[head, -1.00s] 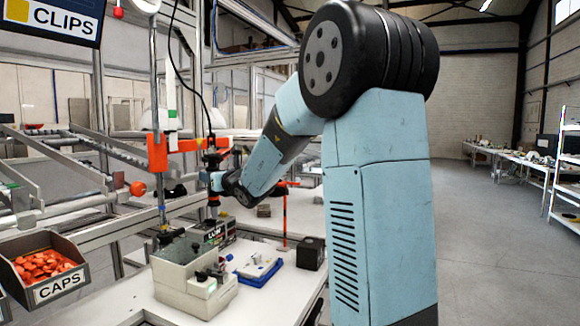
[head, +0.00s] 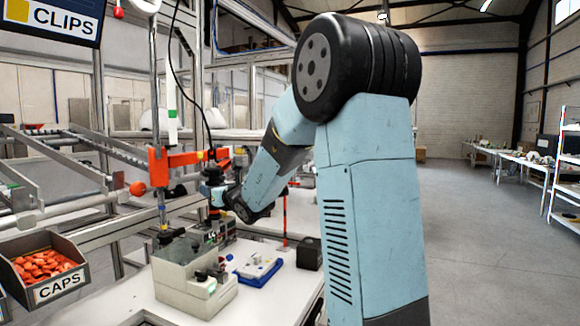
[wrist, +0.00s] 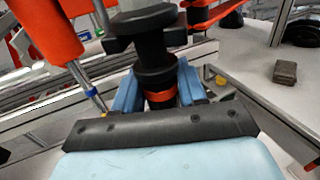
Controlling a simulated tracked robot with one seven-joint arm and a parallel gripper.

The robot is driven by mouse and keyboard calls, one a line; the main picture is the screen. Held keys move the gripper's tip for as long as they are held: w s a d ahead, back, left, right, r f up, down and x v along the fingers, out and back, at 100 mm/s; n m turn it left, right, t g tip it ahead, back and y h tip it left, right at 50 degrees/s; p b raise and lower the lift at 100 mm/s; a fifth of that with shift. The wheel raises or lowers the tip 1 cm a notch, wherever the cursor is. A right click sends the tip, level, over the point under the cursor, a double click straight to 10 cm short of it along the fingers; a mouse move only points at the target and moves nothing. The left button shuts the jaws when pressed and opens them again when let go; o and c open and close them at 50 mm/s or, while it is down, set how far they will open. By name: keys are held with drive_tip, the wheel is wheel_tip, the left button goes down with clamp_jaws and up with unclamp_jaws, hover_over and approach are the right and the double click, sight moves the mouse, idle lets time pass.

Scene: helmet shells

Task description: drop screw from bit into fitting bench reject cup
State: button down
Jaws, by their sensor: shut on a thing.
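My gripper (head: 216,193) is shut on an upright black power screwdriver (head: 212,173) that hangs on a cable over the white bench (head: 272,306). In the wrist view my gripper (wrist: 157,94) has its blue jaws on both sides of the screwdriver (wrist: 153,48), around its orange-banded part. The bit and any screw on it are hidden. A grey box-shaped unit (head: 180,278) stands on the bench below and to the left of the tool. I cannot make out which thing is the reject cup.
An orange support arm (head: 180,158) reaches to the screwdriver from an upright post. A blue tray (head: 258,273) with a white part and a small black block (head: 309,254) stand on the bench. A bin of orange caps (head: 42,266) is at left. Floor at right is clear.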

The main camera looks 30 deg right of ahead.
sight(217, 213)
drive_tip(key=shift+f, duration=0.2)
drive_tip(key=shift+f, duration=3.45)
idle(1.2)
drive_tip(key=shift+r, duration=0.15)
drive_tip(key=shift+r, duration=2.9)
